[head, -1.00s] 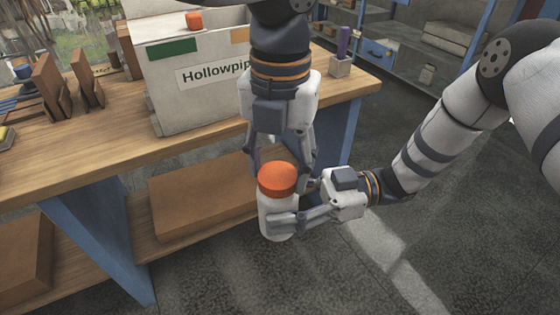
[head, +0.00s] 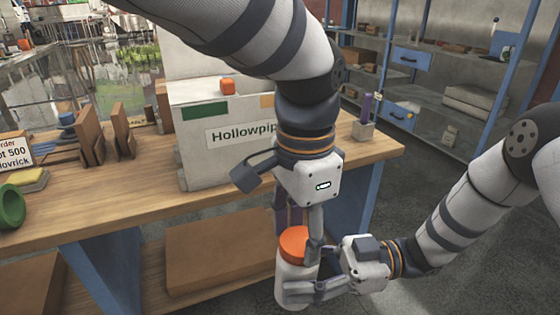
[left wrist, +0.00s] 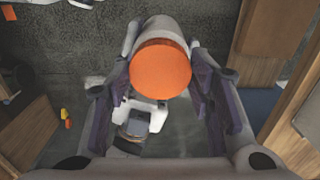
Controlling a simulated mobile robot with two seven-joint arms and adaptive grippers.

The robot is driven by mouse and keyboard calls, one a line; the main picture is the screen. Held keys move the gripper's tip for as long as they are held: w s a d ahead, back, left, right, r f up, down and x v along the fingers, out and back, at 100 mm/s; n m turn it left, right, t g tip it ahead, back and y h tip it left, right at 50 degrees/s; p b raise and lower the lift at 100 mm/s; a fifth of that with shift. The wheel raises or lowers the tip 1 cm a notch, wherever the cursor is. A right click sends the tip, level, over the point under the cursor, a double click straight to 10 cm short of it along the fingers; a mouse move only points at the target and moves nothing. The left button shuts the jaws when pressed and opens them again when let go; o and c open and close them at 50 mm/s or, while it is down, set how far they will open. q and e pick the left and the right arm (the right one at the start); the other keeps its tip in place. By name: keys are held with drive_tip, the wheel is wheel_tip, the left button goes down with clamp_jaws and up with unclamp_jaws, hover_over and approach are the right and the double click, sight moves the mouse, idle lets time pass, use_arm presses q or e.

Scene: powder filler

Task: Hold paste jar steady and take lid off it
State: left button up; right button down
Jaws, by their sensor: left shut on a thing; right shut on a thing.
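The paste jar (head: 291,279) is white and stands upright in the air in front of the bench. Its orange lid (head: 293,244) is on top of it. My left gripper (head: 299,238) comes down from above and is shut on the lid. In the left wrist view the lid (left wrist: 160,68) sits between the two fingers, with a bit of the white jar (left wrist: 158,26) behind it. My right gripper (head: 312,287) comes from the right and is shut on the jar's body, below the lid. I cannot tell whether the lid is loose.
A wooden bench (head: 120,195) stands behind and left, with a white "Hollowpip" box (head: 205,160) and brown holders (head: 122,130) on it. A purple item in a small block (head: 363,128) is near its right end. A cardboard box (head: 215,258) lies on the lower shelf. Blue-framed shelves (head: 425,75) stand at the back right.

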use_arm(q)
drive_tip(key=shift+w+a, duration=0.25)
